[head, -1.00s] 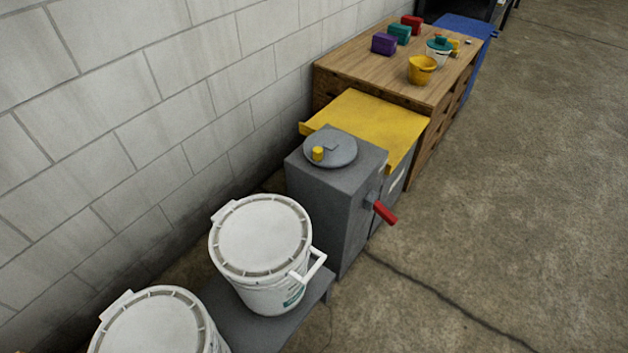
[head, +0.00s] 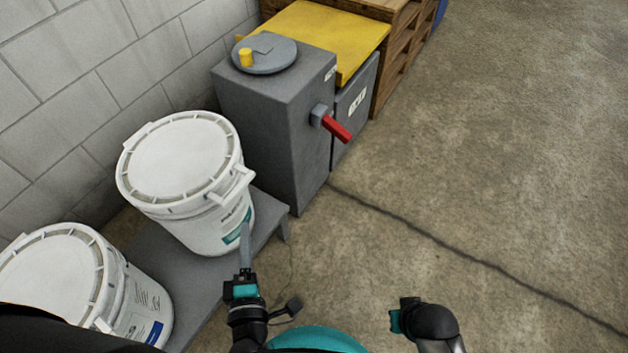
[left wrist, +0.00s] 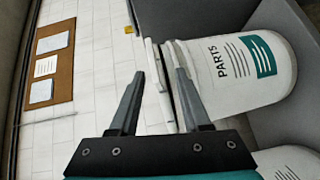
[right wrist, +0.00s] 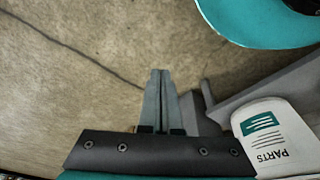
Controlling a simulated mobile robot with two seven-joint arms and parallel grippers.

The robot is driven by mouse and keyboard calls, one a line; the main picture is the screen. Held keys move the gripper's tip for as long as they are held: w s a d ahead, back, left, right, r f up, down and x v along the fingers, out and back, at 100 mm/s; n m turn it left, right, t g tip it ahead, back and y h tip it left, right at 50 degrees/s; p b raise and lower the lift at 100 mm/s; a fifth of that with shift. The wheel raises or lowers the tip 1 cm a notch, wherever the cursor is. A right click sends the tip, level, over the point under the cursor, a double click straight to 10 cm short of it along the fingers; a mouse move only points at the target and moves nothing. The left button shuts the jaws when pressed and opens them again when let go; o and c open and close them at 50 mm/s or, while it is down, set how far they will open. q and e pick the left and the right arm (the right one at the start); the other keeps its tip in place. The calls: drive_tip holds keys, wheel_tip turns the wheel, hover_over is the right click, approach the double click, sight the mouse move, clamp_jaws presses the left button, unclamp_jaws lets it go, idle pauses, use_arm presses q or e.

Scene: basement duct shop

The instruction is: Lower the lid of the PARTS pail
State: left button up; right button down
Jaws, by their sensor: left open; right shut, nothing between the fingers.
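The white PARTS pail (head: 222,228), with a teal label, stands upright on a low grey bench. Its round white lid (head: 180,155) covers the top, with a tab sticking out at the front right. In the left wrist view the pail (left wrist: 235,75) shows a dark gap near its rim; I cannot tell how far the lid is raised. My left gripper (head: 245,240) is open and empty at the front of the pail; in its wrist view white lid-side parts appear between and behind the fingers. My right gripper (right wrist: 160,75) is shut and empty, over the floor away from the pail.
A second white pail (head: 140,305) with a blue label stands at lower left on the grey bench (head: 185,285). A grey box (head: 275,120) with a red lever (head: 337,128) stands behind the PARTS pail. The wall is at left. The floor (head: 480,150) at right is clear.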

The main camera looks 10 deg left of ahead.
sight(238, 186)
use_arm(q)
drive_tip(key=w+a+n+b, duration=0.1)
drive_tip(key=w, duration=0.3)
drive_tip(key=w+a+b, duration=0.1)
drive_tip(key=w+a, duration=0.1)
drive_tip(key=w, duration=0.2)
drive_tip(key=w+a+n+y+b, duration=0.1)
drive_tip(key=w+a, duration=0.1)
drive_tip(key=w, duration=0.3)
drive_tip(key=shift+a+r+n+b, duration=0.15)
drive_tip(key=shift+r+n+b, duration=0.05)
drive_tip(key=shift+n+b, duration=0.15)
drive_tip(key=shift+w+a, duration=0.25)
drive_tip(key=shift+w, duration=0.45)
use_arm(e)
drive_tip(key=w+r+t, duration=0.1)
drive_tip(key=w+r, duration=0.2)
drive_tip(key=r, duration=0.4)
drive_tip(key=shift+d+r, duration=0.2)
drive_tip(key=shift+d, duration=0.2)
use_arm(q)
clamp_jaws()
